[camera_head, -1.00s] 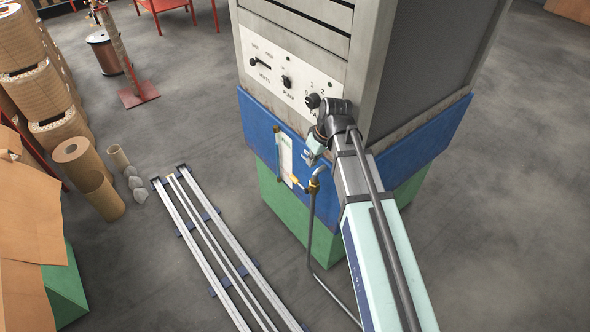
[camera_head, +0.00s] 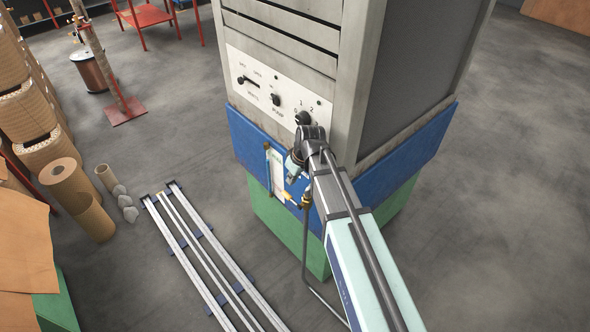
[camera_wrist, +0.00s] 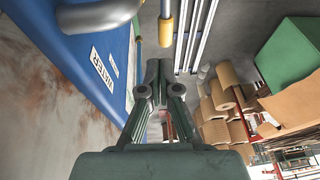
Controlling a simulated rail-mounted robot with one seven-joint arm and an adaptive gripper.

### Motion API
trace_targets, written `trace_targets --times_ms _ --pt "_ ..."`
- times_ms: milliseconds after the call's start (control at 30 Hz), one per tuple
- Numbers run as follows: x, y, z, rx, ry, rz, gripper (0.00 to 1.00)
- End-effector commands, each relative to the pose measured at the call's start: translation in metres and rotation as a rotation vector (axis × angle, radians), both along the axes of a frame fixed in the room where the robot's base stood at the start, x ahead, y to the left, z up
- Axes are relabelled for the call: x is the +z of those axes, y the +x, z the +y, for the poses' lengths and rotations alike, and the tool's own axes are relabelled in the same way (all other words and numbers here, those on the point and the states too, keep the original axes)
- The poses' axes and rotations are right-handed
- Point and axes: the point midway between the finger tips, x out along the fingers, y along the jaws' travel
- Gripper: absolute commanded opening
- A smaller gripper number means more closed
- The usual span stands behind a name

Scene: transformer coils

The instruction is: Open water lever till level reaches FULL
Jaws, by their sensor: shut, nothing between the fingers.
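The water lever (camera_head: 292,198) has a small yellow handle and sits low on the blue band of the cabinet, by a brass pipe fitting. The yellow handle also shows at the top of the wrist view (camera_wrist: 167,24). A pale level gauge strip (camera_head: 278,182) stands upright just left of the lever; its level and FULL mark are too small to read. My gripper (camera_wrist: 155,68) is shut and empty, in front of the blue panel with the WATER label (camera_wrist: 102,68). It appears apart from the handle. In the head view my wrist partly hides the gripper and panel.
The cabinet's control panel (camera_head: 275,85) with knobs is just above my wrist. A thin grey pipe (camera_head: 305,245) runs down from the fitting to the floor. Long metal rails (camera_head: 205,255) lie to the left, with cardboard tubes (camera_head: 75,195) beyond. Floor to the right is clear.

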Motion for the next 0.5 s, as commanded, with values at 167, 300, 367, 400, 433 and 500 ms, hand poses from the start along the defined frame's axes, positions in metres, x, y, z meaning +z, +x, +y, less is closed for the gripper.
trace_targets --times_ms 167,300,367,400,433,500 --pt "-0.024 0.001 0.005 0.0 -0.001 0.002 0.0" --pt "-0.038 -0.001 0.007 -0.001 0.0 0.002 0.0" --pt "-0.043 -0.001 0.008 -0.001 0.0 0.002 0.0" --pt "-0.046 -0.002 0.008 -0.001 0.0 0.0 0.0" --pt "-0.048 -0.002 0.008 -0.001 0.0 0.0 0.0" --pt "-0.051 -0.002 0.009 -0.001 0.0 0.0 0.0"
